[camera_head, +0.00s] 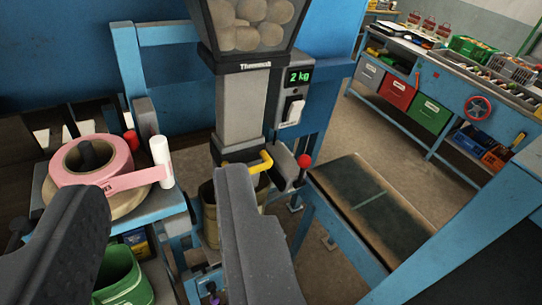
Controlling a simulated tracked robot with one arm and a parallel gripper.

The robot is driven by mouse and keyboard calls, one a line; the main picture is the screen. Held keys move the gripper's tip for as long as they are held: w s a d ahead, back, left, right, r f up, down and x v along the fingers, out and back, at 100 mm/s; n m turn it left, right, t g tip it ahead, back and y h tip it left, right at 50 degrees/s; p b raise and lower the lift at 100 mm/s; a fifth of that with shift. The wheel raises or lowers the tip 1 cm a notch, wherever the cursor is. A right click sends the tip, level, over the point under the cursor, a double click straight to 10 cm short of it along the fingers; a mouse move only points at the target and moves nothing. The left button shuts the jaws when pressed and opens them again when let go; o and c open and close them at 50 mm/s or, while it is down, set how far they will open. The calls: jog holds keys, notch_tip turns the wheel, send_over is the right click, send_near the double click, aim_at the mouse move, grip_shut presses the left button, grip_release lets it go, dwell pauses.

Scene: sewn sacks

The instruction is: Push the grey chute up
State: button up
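The grey chute (242,108) hangs upright in the upper middle, below a dark hopper (251,38) full of round tan items. A yellow handle (252,163) sticks out near the chute's dark lower end. A tan sack (209,212) hangs below it, partly hidden by my right finger. My gripper (165,190) is open and empty, with its two dark fingers wide apart. The right fingertip shows just below the yellow handle in the picture; I cannot tell whether they touch.
A scale display (299,76) reading 2 kg is beside the chute. A red-knobbed lever (304,161) stands right of it. A pink tape roll (91,163) sits on a left stand, above a green bin (122,279). A dark-topped table (372,208) is at right.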

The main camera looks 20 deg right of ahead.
aim_at(255, 172)
jog(key=w+d+f+n+t+h+p, duration=0.1)
jog(key=w+d+f+n+p, duration=0.1)
jog(key=w+d+f+n, duration=0.45)
jog(key=w+d+f+n+t+h+p, duration=0.1)
jog(key=w+d+f+n+h+p, duration=0.2)
jog(key=w+d, duration=0.65)
jog(key=w+f+n+g+y+p, duration=0.3)
jog(key=f+n+y, duration=0.7)
jog(key=f, duration=1.1)
jog(key=shift+n+h, duration=0.55)
jog(key=shift+h, duration=0.15)
jog(key=x, duration=1.3)
jog(key=shift+w+d+r+p, duration=0.1)
jog(key=shift+w+r+p, duration=0.05)
jog(key=shift+r+p, duration=0.25)
jog(key=shift+w+f, duration=0.25)
jog(key=shift+w, duration=0.3)
grip_shut()
